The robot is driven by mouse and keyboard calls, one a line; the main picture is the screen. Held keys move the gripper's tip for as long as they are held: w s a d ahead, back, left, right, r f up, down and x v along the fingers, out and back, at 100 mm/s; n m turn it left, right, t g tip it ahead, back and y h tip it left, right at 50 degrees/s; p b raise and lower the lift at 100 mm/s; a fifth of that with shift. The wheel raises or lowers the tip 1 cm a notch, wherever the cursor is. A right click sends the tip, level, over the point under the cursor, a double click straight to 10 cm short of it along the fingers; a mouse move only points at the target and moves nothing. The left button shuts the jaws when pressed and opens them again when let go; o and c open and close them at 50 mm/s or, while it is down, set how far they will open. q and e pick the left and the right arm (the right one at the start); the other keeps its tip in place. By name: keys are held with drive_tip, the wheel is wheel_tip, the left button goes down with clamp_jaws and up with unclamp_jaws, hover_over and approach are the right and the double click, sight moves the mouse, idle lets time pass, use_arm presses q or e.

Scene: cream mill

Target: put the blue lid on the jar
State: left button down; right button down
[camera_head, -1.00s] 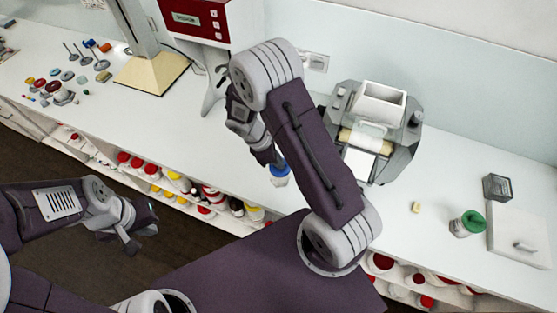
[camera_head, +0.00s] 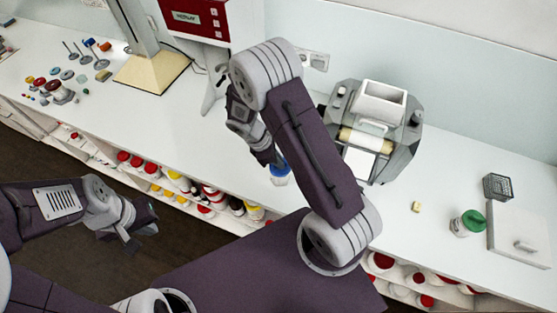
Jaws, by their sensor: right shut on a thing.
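The blue lid (camera_head: 281,170) is at the tip of my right gripper (camera_head: 277,162), which is shut on it; my own arm hides part of both. A small whitish jar (camera_head: 280,182) shows directly under the lid, near the front edge of the counter. I cannot tell whether the lid rests fully on the jar's rim or is just above it. My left gripper (camera_head: 142,237) is empty, its fingers apart, over the floor in front of the counter and far from the jar.
A jar with a green lid (camera_head: 471,221) stands at right beside a white board (camera_head: 520,236) and a dark mesh box (camera_head: 497,187). A grey roller mill (camera_head: 375,130) stands behind my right arm. A mixer stand (camera_head: 150,75) and small parts occupy the left; shelves below hold several jars.

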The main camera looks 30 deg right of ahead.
drive_tip(key=shift+f, duration=0.15)
drive_tip(key=c, duration=1.5)
unclamp_jaws()
drive_tip(key=o, duration=0.5)
wheel_tip(320, 180, up, 5)
drive_tip(key=p, duration=0.4)
drive_tip(key=shift+f, duration=0.25)
